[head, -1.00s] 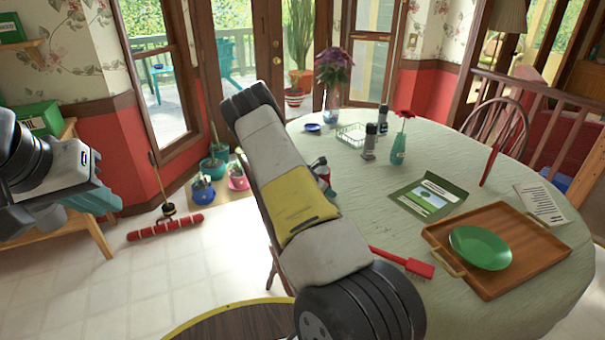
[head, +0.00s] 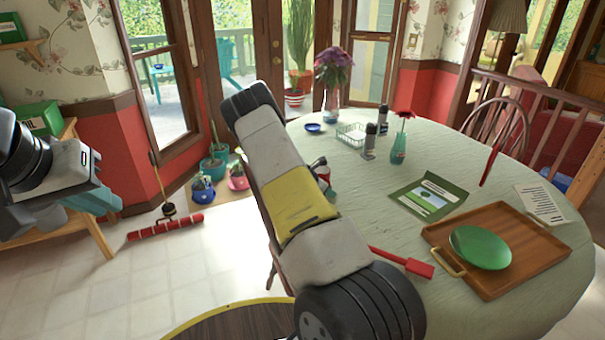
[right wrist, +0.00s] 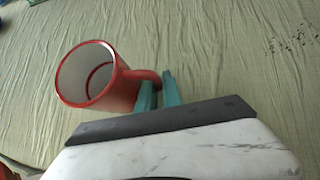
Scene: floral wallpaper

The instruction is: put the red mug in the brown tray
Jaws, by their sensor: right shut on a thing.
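The red mug (right wrist: 98,80) has a pale inside and shows in the right wrist view, its mouth facing up and left. My right gripper (right wrist: 158,90) has its two teal fingers shut on the mug's handle (right wrist: 146,76). In the head view my right arm hides that gripper. A small red and white patch shows just past the arm, and I cannot tell whether it is the mug. The brown tray (head: 528,228) lies at the table's right side with a green plate (head: 480,247) in it. My left gripper (head: 92,200) is at the far left, away from the table; its jaw opening is unclear.
The table (head: 455,300) has a pale green cloth. A red brush (head: 405,262) lies left of the tray. A green booklet (head: 428,194), a vase with a red flower (head: 399,148), dark-topped shakers (head: 370,140) and a wire basket (head: 351,133) stand or lie further back.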

